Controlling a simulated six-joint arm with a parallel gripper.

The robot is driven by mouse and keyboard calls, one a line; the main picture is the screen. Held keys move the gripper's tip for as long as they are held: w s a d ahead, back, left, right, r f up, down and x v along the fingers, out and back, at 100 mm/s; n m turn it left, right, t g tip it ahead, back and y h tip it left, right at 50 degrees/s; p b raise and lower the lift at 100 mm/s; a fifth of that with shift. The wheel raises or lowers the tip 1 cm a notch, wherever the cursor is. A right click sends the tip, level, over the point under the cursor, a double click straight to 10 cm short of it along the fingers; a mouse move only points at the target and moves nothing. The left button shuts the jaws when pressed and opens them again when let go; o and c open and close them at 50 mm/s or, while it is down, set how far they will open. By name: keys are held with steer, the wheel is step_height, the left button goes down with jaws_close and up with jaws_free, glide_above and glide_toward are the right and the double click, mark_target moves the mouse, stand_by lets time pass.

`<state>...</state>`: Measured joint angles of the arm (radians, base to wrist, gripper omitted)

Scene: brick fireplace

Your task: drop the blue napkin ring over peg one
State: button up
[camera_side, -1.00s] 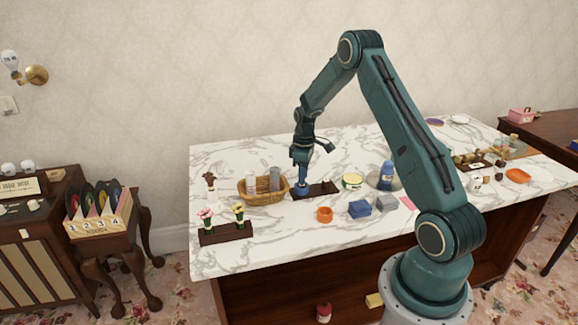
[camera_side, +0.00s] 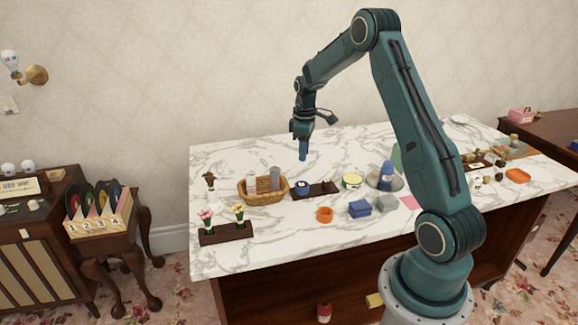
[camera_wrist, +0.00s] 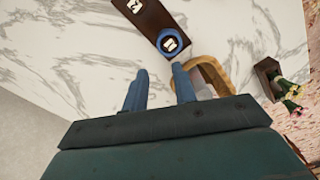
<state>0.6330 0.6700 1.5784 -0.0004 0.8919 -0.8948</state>
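The blue napkin ring (camera_side: 301,188) sits at the left end of a dark peg board (camera_side: 330,193) on the marble table. In the wrist view the ring (camera_wrist: 160,38) encircles a dark peg top with a white label (camera_wrist: 171,44); the number on it is too small to read. Another white-labelled peg (camera_wrist: 135,5) on the board is bare. My gripper (camera_side: 302,158) hangs above the ring, apart from it. In the wrist view its two blue fingers (camera_wrist: 158,82) are spread with nothing between them.
A wicker basket (camera_side: 262,197) with grey cylinders stands just left of the board. A flower stand (camera_side: 226,234), an orange ring (camera_side: 324,215), a blue box (camera_side: 359,208) and a round tin (camera_side: 352,181) are nearby. Marble behind the board is clear.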

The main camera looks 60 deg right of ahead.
steer(key=shift+r, duration=2.5)
steer(key=s+a+r+m+t, duration=0.1)
steer(key=s+a+r, duration=0.2)
steer(key=a+r, duration=0.5)
steer(key=s+a+r+t, duration=0.1)
steer(key=s+a+r, duration=0.4)
steer(key=a, duration=0.5)
steer(key=s+a+m+t, duration=0.2)
steer(key=s+a+t, duration=0.1)
steer(key=s+a, duration=0.9)
steer(key=s+r, duration=0.1)
steer(key=s, duration=0.2)
steer(key=shift+s+a+t, duration=0.15)
steer(key=shift+s+t, duration=0.15)
